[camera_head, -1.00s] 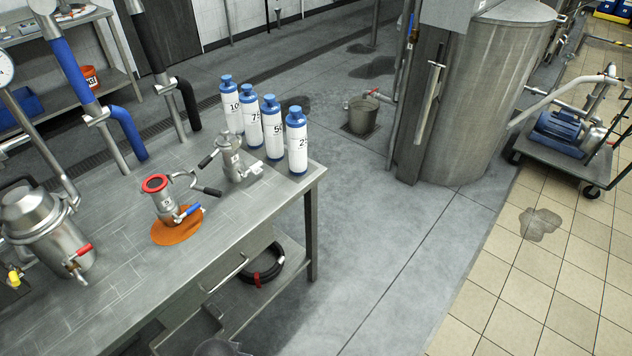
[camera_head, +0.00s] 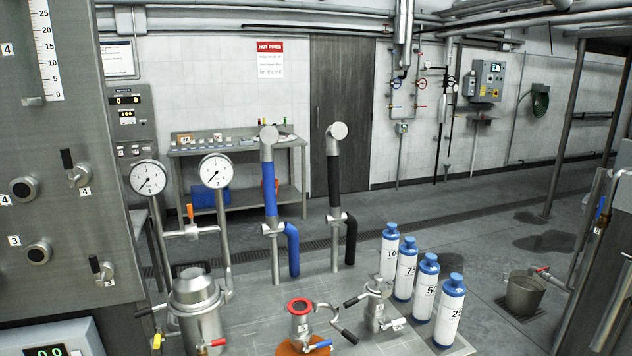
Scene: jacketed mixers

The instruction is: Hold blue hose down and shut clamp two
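No part is plainly marked as clamp two. A red-rimmed steel vessel (camera_head: 300,322) with a black-ended lever (camera_head: 348,335) stands on the bench. Neither of my grippers is in view.
A black hose (camera_head: 351,240) hangs right of the blue one. Several blue-capped bottles (camera_head: 427,285) line the bench's right end. A lidded steel vessel (camera_head: 198,312) and two gauges (camera_head: 217,171) stand left. A tall panel (camera_head: 50,215) blocks the far left.

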